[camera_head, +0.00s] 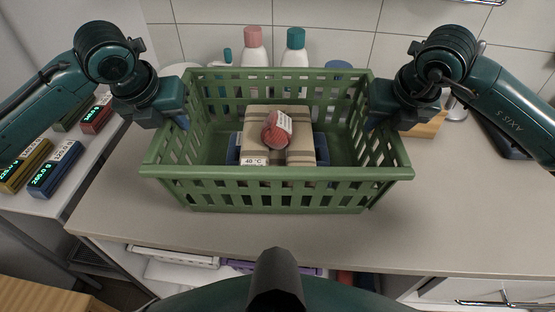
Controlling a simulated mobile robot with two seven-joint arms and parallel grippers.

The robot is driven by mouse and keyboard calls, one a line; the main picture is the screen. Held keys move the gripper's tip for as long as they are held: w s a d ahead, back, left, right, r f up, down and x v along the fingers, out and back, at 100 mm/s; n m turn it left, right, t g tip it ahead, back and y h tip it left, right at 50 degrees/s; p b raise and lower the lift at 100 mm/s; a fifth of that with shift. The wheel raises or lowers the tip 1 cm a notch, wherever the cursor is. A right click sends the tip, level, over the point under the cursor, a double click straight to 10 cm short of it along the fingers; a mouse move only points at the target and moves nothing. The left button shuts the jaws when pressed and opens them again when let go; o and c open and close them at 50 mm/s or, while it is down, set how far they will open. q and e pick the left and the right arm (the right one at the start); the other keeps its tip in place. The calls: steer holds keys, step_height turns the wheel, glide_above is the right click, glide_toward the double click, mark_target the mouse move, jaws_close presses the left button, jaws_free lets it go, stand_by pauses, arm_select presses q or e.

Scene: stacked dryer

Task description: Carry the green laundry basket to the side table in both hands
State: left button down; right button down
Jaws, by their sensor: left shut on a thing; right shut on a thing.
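The green laundry basket (290,172) is in the middle of the head view, upright, over the light worktop. I cannot tell whether it rests on the top or hangs just above it. Inside lie a folded beige-brown striped cloth (258,118) with a "40 °C" tag and a round red thing with a white label (277,129). Something blue lies partly hidden under the cloth. My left gripper (184,112) is shut on the basket's left side wall near the rim. My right gripper (372,112) is shut on its right side wall. The fingertips are partly hidden.
Bottles with pink (254,47) and teal (295,47) caps stand behind the basket by the tiled wall. A wooden block (428,127) stands to the right. A white side surface at the left holds several labelled blocks (54,168). The worktop (470,215) is clear at front right.

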mark_target(170, 142)
steer(key=shift+d, duration=0.1)
